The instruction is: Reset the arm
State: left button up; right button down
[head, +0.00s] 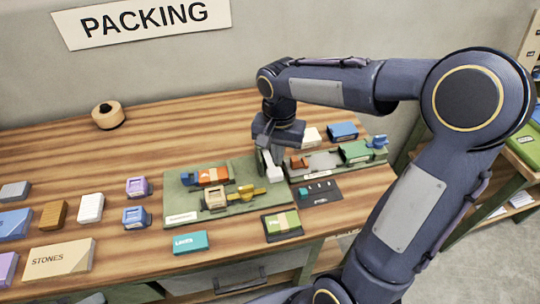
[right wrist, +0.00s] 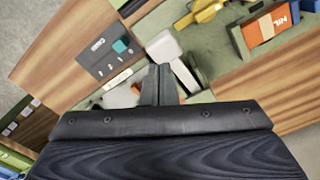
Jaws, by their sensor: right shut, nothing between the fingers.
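My right gripper (head: 272,155) hangs over the table at the right edge of the green mat. It is shut and empty, and its closed fingers (right wrist: 160,85) show in the right wrist view. A white object (right wrist: 165,50) lies just beyond the fingertips in that view; whether they touch it I cannot tell. In the head view the white object (head: 274,171) is partly hidden under the gripper. My right arm reaches in from the right side, bent at the elbow. My left gripper is not in view.
The green mat (head: 180,190) holds several small vehicles and blocks. A second tray with a green box (head: 355,152) is to its right. A dark card (head: 318,193) and a teal box (head: 190,242) lie near the front. Several boxes fill the left; the back of the table (head: 190,130) is mostly clear.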

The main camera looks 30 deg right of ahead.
jog(key=shift+r, duration=0.2)
dwell(0.3)
jog(key=s+a+r+n+t+y, duration=0.1)
jog(key=s+a+n+t+y, duration=0.1)
jog(key=s, duration=0.6)
jog(key=s+a+r+n+t+y, duration=0.1)
jog(key=s+a+n+t, duration=0.1)
jog(key=s+n, duration=0.3)
jog(key=shift+s+r+t+y, duration=0.35)
jog(key=shift+s+t, duration=0.45)
jog(key=shift+s, duration=1.2)
